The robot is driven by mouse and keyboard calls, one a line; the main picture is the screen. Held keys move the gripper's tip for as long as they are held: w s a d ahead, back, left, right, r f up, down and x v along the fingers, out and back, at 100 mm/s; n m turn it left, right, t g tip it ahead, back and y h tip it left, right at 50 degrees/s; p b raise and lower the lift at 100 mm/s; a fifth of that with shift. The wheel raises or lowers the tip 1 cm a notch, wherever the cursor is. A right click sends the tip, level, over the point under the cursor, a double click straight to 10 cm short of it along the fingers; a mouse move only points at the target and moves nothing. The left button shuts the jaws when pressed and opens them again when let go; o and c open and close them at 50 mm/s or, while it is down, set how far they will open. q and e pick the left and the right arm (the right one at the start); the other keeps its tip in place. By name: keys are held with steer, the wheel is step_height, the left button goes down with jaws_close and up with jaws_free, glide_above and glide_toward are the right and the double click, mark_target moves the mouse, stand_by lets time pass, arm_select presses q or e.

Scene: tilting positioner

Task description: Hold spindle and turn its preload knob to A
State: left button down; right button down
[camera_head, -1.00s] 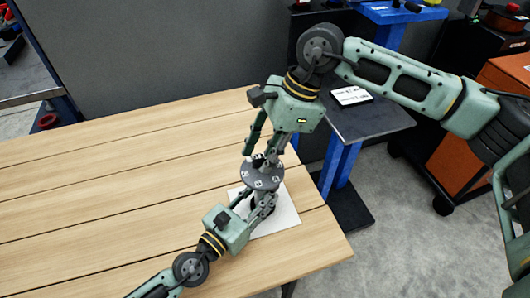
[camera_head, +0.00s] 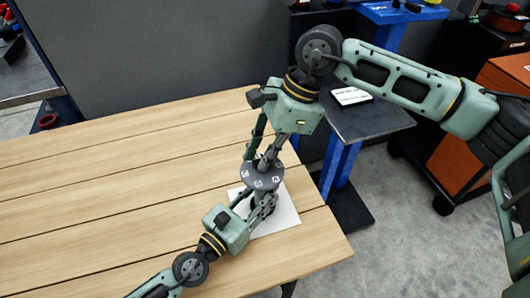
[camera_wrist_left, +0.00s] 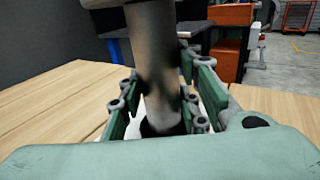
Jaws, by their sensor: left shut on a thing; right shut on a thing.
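The spindle is a grey metal cylinder (camera_wrist_left: 154,70) standing upright on a white plate (camera_head: 286,219) at the table's near right corner. A dark grey disc (camera_head: 262,180) with light letter marks sits at its top; the letters are too small to read. My left gripper (camera_head: 264,207) is shut on the spindle's body below the disc, with a finger on each side in the left wrist view (camera_wrist_left: 160,108). My right gripper (camera_head: 263,160) reaches down from above and is shut on the preload knob over the disc. The fingers mostly hide the knob, so its pointing direction cannot be told.
The plank table (camera_head: 110,185) is clear to the left. A grey partition (camera_head: 150,60) stands behind it. A blue-legged stand (camera_head: 372,122) with a dark top is to the right, below my right arm. An orange cabinet (camera_head: 455,150) stands farther right.

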steer(key=shift+m, duration=0.3)
steer(key=m+t, duration=0.2)
steer(key=m, duration=0.3)
steer(key=shift+s, duration=0.2)
steer(key=m+t, duration=0.1)
steer(key=m, duration=0.2)
steer(key=m+t+h, duration=0.1)
steer(key=m, duration=0.2)
steer(key=shift+s+a, duration=0.1)
steer(key=shift+t, duration=0.3)
steer(key=c, duration=1.8)
jaws_free()
steer(key=v, duration=1.2)
